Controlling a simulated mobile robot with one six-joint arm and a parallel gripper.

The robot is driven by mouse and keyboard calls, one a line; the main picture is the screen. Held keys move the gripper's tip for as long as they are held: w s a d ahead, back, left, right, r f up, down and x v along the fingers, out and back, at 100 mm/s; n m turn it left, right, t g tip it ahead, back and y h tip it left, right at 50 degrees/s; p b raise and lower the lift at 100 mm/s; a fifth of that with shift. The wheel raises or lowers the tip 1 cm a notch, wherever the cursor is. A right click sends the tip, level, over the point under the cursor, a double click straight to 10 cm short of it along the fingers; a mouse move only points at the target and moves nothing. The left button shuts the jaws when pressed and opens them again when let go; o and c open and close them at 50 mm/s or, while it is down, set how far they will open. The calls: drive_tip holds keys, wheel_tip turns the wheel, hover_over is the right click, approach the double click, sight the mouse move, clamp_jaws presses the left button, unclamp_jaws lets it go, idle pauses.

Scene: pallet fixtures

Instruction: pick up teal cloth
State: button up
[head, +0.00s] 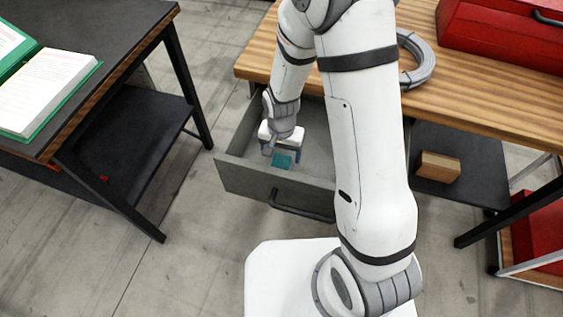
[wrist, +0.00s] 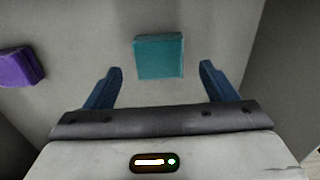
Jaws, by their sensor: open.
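The teal cloth (wrist: 160,57) is a small folded square lying on the floor of an open grey drawer (head: 255,180). It also shows in the head view (head: 282,161), just below my gripper. My gripper (head: 282,147) reaches down into the drawer. In the wrist view, the two blue fingers of my gripper (wrist: 160,78) are spread apart with nothing between them. The cloth lies ahead of the fingertips, roughly centred between them, and no contact is visible.
A purple block-like item (wrist: 20,67) lies in the drawer to the left in the wrist view. Drawer walls stand close on both sides. The wooden bench (head: 470,75) above holds a grey coil (head: 420,60) and a red toolbox (head: 500,35). A dark table (head: 120,30) stands left.

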sight(281, 160)
drive_tip(key=shift+f, duration=1.35)
drive_tip(key=shift+c, duration=0.4)
drive_tip(key=c, duration=1)
wheel_tip(281, 160, up, 10)
drive_tip(key=shift+r, duration=0.1)
